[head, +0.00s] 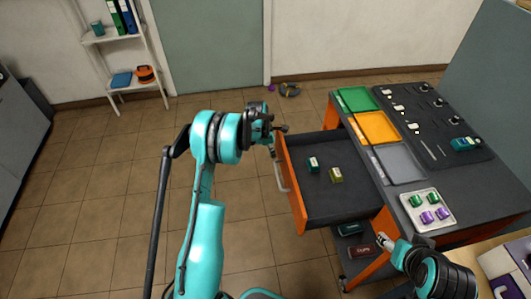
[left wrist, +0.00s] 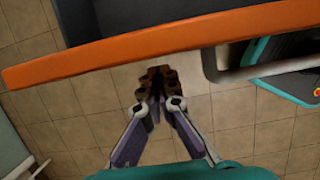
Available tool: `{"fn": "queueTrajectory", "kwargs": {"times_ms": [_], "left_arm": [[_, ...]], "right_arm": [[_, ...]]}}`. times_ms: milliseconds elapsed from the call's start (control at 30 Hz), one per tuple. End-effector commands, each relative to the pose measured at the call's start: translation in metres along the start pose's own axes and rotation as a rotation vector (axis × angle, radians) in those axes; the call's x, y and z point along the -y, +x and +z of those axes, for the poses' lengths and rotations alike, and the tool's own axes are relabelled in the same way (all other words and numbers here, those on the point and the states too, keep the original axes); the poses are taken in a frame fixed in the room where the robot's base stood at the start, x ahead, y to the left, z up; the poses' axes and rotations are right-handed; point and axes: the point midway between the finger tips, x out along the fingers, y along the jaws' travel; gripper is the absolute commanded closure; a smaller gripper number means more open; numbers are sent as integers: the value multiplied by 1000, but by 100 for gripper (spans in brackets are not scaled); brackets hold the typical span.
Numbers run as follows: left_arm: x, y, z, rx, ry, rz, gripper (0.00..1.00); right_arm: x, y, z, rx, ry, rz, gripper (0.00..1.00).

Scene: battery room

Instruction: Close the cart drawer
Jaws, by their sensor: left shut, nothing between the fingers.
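The cart drawer (head: 350,198) is pulled out to the left of the dark-topped cart (head: 475,190). Its orange front panel (head: 291,182) faces left and carries a grey bar handle (head: 280,177). A teal box (head: 314,165) and an olive box (head: 336,175) lie in the drawer. My left gripper (head: 279,128) is shut and empty near the far end of the front panel. In the left wrist view its fingertips (left wrist: 157,78) are just outside the orange panel (left wrist: 120,55), with the handle (left wrist: 225,72) to their right; contact is unclear. My right gripper (head: 384,242) is beside the cart's near edge, its jaws too small to judge.
Green (head: 357,99), orange (head: 376,127) and grey (head: 398,163) trays and a light block holder (head: 427,209) are on the cart top. Boxes (head: 351,229) sit on a lower shelf. A wooden table (head: 465,255) is at near right. Tiled floor left of the drawer is clear.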

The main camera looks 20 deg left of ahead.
Motion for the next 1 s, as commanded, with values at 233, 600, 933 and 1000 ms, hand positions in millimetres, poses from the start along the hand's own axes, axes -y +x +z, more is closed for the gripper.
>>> {"fn": "queueTrajectory", "kwargs": {"times_ms": [233, 600, 933, 1000], "left_arm": [[0, 2, 12, 0, -1, 1, 100], [0, 2, 14, 0, 0, 1, 100], [0, 13, 55, 1, 4, 0, 100], [0, 17, 70, 1, 4, 0, 100]], "right_arm": [[0, 3, 2, 0, 0, 0, 41], [0, 3, 2, 0, 0, 0, 41], [0, 3, 2, 0, 0, 0, 41], [0, 4, 2, 0, 0, 0, 41]]}}
